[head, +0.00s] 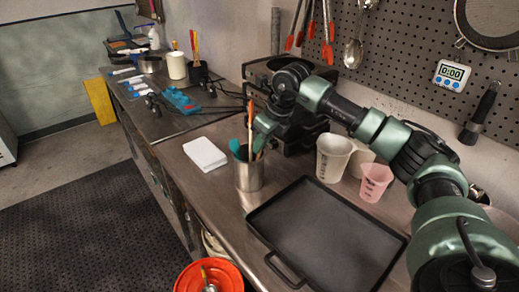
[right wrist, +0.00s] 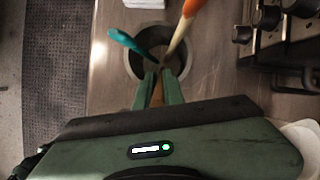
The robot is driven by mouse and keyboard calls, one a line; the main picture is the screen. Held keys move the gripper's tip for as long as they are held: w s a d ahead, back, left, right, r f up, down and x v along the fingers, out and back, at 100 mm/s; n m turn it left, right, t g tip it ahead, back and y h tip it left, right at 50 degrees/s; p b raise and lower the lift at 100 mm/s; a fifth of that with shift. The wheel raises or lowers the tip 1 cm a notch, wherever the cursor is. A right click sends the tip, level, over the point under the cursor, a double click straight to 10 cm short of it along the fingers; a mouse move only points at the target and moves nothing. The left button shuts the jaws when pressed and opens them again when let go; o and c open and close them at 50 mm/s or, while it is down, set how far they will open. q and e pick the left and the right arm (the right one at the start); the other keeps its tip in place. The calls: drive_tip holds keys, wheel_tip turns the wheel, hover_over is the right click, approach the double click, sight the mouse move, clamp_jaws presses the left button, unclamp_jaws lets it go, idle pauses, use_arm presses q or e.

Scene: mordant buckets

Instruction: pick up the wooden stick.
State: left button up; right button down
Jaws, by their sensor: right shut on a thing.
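A metal can (head: 249,178) stands on the steel counter and holds several utensils. A teal utensil (head: 236,148) leans to its left; it also shows in the right wrist view (right wrist: 128,42). An orange-tipped utensil with a pale handle (right wrist: 176,38) leans out beside it. My right gripper (head: 259,152) reaches down at the can's mouth. In the right wrist view its fingers (right wrist: 164,88) are shut on a brown wooden stick (right wrist: 157,94). The stick's lower part is hidden. My left gripper is not in view.
A black tray (head: 325,235) lies in front right of the can. White cups (head: 333,158) and a pink cup (head: 375,183) stand behind it. A white stack (head: 205,154) lies to the left. An orange bucket (head: 208,277) is below the counter edge.

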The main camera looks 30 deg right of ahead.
wheel_tip(320, 180, up, 20)
drive_tip(key=b, duration=0.1)
drive_tip(key=shift+b, duration=0.35)
drive_tip(key=shift+f, duration=0.1)
drive_tip(key=shift+p, duration=0.35)
